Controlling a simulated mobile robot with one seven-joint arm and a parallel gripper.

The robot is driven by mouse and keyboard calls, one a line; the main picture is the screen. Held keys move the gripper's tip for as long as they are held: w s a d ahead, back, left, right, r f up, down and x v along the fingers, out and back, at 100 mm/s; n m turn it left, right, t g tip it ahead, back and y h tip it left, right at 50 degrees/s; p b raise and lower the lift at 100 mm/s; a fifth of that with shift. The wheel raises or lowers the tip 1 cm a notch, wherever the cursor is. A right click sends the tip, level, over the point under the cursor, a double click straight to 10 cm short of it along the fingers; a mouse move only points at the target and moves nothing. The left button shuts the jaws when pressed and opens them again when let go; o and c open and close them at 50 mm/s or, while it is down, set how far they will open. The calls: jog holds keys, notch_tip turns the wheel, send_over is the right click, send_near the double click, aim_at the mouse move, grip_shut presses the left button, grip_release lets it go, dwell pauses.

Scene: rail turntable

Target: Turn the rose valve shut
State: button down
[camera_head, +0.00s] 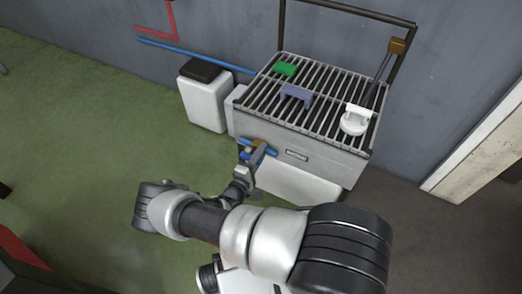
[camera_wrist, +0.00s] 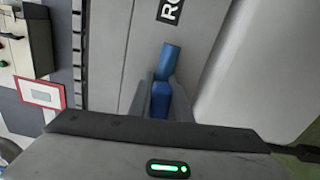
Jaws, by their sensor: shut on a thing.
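The valve has a blue handle (camera_head: 271,152) on the front face of a grey slatted unit (camera_head: 325,162). A brown-orange part shows beside the handle. A small dark label (camera_head: 297,155) sits to its right, and in the wrist view the label (camera_wrist: 172,9) shows only its first letters, "RO". My gripper (camera_head: 256,158) is at the front face. In the wrist view my gripper (camera_wrist: 160,97) is shut on the blue handle (camera_wrist: 169,60), with one finger on each side. The handle's lower end is hidden by my gripper's body.
On the slatted top are a green block (camera_head: 285,69), a blue-grey bracket (camera_head: 296,94) and a white round part (camera_head: 355,121). A brown-knobbed lever (camera_head: 397,46) rises at the right. A white bin (camera_head: 205,101) stands left. Green floor (camera_head: 90,150) at left is clear.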

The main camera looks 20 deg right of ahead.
jog(key=shift+a+f+m, duration=0.1)
jog(key=shift+f+m, duration=0.05)
jog(key=shift+m, duration=0.35)
jog(key=shift+w, duration=0.1)
jog(key=c, duration=1.6)
grip_release()
jog(key=shift+c, duration=0.2)
